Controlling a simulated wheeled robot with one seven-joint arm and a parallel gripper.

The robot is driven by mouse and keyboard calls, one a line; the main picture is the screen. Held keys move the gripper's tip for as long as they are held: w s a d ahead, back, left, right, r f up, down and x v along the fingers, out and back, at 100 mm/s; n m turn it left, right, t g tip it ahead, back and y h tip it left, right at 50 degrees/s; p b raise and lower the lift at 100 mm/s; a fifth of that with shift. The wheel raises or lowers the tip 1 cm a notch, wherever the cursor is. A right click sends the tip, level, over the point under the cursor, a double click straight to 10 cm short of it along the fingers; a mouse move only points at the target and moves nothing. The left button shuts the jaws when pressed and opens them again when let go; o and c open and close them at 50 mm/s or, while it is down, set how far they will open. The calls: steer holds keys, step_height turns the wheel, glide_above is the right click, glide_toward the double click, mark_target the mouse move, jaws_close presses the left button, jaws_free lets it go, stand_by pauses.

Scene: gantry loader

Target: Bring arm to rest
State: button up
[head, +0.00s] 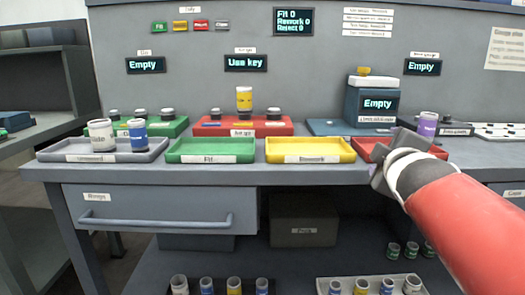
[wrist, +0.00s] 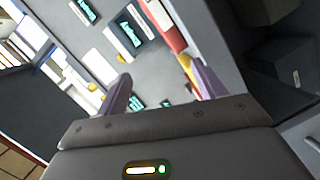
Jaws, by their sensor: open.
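My arm reaches in from the right edge of the head view, with a red forearm and a white wrist ring. My gripper (head: 380,182) is at the table's front edge, in front of the red tray (head: 366,146), and hides part of it. In the wrist view, my gripper (wrist: 163,88) has two purple fingers spread apart with nothing between them. Its fingertips are hard to make out in the head view.
A grey tray (head: 68,157) holds a white can (head: 101,135) and a blue can (head: 138,135). The green tray (head: 210,160) and yellow tray (head: 310,160) are empty. A drawer (head: 160,207) is below the table.

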steer(key=s+a+f+m+g+y, duration=0.1)
steer(key=s+a+f+m+g, duration=0.2)
steer(key=s+f, duration=0.4)
steer(key=s+a+f+m+g+y, duration=0.1)
steer(key=s+a+f+m+g, duration=0.2)
steer(key=s+f, duration=0.4)
steer(key=s+a+f+m+g+y, duration=0.1)
steer(key=s+a+f+m+g, duration=0.2)
steer(key=s+f, duration=0.5)
step_height(320, 180, down, 2)
steer(key=shift+f+m+g, duration=0.1)
steer(key=shift+m+g, duration=0.5)
steer(key=shift+m, duration=0.5)
